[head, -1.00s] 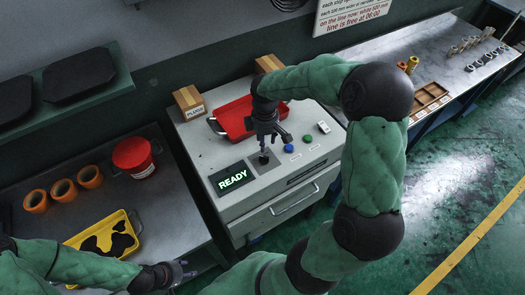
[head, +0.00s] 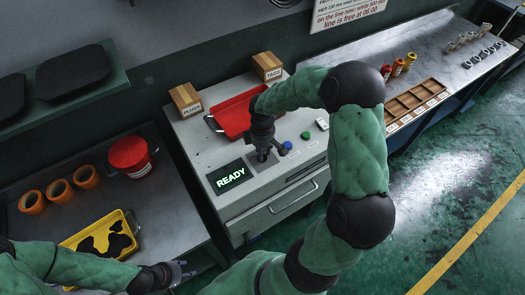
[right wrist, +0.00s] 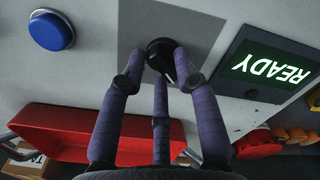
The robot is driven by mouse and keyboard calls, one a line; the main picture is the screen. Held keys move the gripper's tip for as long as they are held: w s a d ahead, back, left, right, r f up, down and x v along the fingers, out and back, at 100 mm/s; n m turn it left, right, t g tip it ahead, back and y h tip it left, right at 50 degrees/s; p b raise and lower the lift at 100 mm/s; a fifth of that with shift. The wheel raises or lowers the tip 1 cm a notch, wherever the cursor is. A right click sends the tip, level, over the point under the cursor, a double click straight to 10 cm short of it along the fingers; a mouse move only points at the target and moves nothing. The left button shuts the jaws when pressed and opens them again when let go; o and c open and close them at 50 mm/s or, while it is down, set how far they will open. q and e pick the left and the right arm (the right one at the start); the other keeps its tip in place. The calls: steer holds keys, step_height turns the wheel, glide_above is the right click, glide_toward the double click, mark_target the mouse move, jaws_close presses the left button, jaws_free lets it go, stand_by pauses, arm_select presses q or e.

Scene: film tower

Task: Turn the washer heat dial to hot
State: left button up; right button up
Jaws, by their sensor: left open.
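The heat dial is a round black knob (right wrist: 162,58) with a pale pointer mark, set on a dark grey plate (right wrist: 180,22) on the machine's top panel. My right gripper (head: 263,154) is down at the dial, which it largely hides in the head view. In the right wrist view its purple-grey fingers (right wrist: 157,62) flank the knob closely on both sides, with a third finger below. Whether they press on it I cannot tell. My left gripper (head: 182,271) is open and empty, low at the left, beside the yellow tray.
The panel carries a lit READY display (head: 230,177), a blue button (head: 287,145) and a green button (head: 305,135). A red tray (head: 232,116) and two cardboard boxes stand behind. A yellow tray (head: 72,243), orange rings and a red pot (head: 130,155) are on the left bench.

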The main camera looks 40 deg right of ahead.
jaws_close()
steer(key=shift+m, duration=0.3)
steer(key=m+b, duration=0.1)
steer(key=m, duration=0.2)
steer(key=shift+b, duration=0.3)
steer(key=m+b, duration=0.1)
steer(key=m, duration=0.4)
steer(key=shift+s+b, duration=0.15)
steer(key=shift+b, duration=0.15)
steer(key=m+b, duration=0.1)
steer(key=m, duration=0.4)
steer(key=shift+b, duration=0.35)
steer(key=shift+s+m+b, duration=0.15)
steer(key=shift+m+b, duration=0.4)
steer(key=shift+m, duration=1.55)
